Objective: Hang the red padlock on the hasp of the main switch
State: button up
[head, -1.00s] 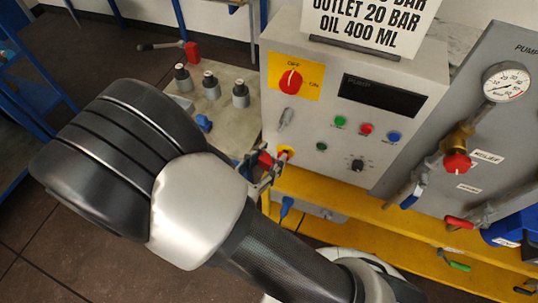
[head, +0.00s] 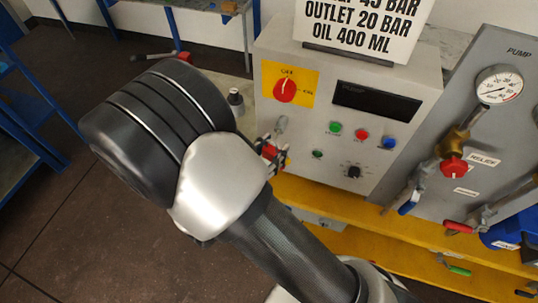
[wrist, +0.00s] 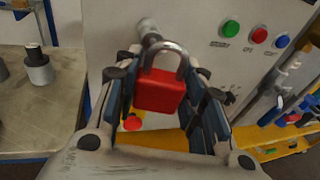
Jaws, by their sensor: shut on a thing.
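The red padlock (wrist: 160,91) is held upright between the fingers of my gripper (wrist: 163,98), its steel shackle pointing up and closed-looking in the wrist view. In the head view my gripper (head: 270,148) and a bit of the red padlock show beside my arm, just below the grey hasp (head: 281,124). The main switch (head: 285,89) is a red knob on a yellow plate marked OFF and ON. In the wrist view a grey metal part (wrist: 148,27), seemingly the hasp, shows behind and above the shackle. I cannot tell whether they touch.
The grey panel carries a dark display (head: 376,102) and green, red and blue buttons (head: 361,135). A red button on yellow (wrist: 132,123) lies below the padlock. A yellow ledge (head: 330,214) runs beneath.

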jog(key=shift+w+d+f, duration=0.1)
jog(key=shift+w+d, duration=0.15)
jog(key=shift+w, duration=0.35)
jog(key=shift+w+d, duration=0.2)
jog(key=shift+w, duration=0.4)
jog(key=shift+w+d+f+b, duration=0.2)
jog(key=shift+w+f+b, duration=0.3)
jog(key=shift+w+b, duration=0.1)
jog(key=o, duration=1.2)
